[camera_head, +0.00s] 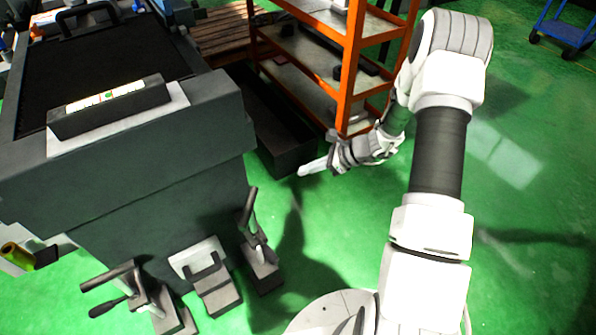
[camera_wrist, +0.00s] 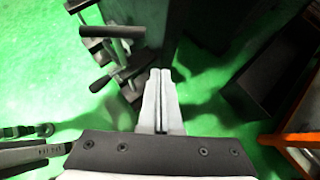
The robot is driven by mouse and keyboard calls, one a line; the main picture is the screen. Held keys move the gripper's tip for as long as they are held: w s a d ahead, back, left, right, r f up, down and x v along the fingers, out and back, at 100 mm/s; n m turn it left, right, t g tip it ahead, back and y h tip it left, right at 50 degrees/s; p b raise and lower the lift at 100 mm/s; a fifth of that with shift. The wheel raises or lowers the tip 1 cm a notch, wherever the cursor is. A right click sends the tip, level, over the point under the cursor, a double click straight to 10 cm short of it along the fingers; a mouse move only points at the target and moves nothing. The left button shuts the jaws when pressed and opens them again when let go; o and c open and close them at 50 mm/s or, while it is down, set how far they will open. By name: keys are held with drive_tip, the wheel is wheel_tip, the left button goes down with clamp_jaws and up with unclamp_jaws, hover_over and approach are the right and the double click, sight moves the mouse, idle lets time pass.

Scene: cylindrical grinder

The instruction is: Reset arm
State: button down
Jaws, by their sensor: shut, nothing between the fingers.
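My gripper (camera_head: 303,171) is at the middle of the head view, at the end of my bent white and dark arm. It points left over the green floor, in front of the dark box beside the shelf. In the wrist view my gripper (camera_wrist: 160,73) shows two pale fingers side by side, closed together with only a thin line between them. Nothing is held. The fingertips point toward the grey machine's corner and are apart from it as far as I can tell.
A grey machine cabinet (camera_head: 120,190) fills the left. Levers (camera_head: 255,240) stick out at its lower end. An orange shelf (camera_head: 350,70) stands behind my gripper, with a dark box (camera_head: 285,140) beside it. A blue cart (camera_head: 565,30) is far right. Green floor is open at right.

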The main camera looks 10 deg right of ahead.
drive_tip(key=shift+d, duration=0.1)
idle(0.4)
drive_tip(key=s+a+r+n+g+h, duration=0.1)
drive_tip(key=s+a+r+n, duration=0.2)
drive_tip(key=r, duration=0.4)
drive_tip(key=s+r+n+g+h, duration=0.1)
drive_tip(key=s+r+n, duration=0.2)
drive_tip(key=r+n, duration=0.3)
drive_tip(key=s+a+r+n+h, duration=0.1)
drive_tip(key=s+a+r+n, duration=0.15)
drive_tip(key=r, duration=0.45)
drive_tip(key=s+d+r+n+t+h, duration=0.2)
drive_tip(key=s+r+n+h, duration=0.1)
drive_tip(key=s+r+n, duration=0.5)
drive_tip(key=s+d+r+n+t+h, duration=0.2)
drive_tip(key=s+r+n+h, duration=0.25)
drive_tip(key=s, duration=0.55)
wheel_tip(320, 180, up, 17)
drive_tip(key=m+p, duration=0.1)
drive_tip(key=p, duration=1.6)
drive_tip(key=shift+g+y, duration=0.3)
drive_tip(key=shift+y, duration=0.15)
drive_tip(key=shift+w+f, duration=0.1)
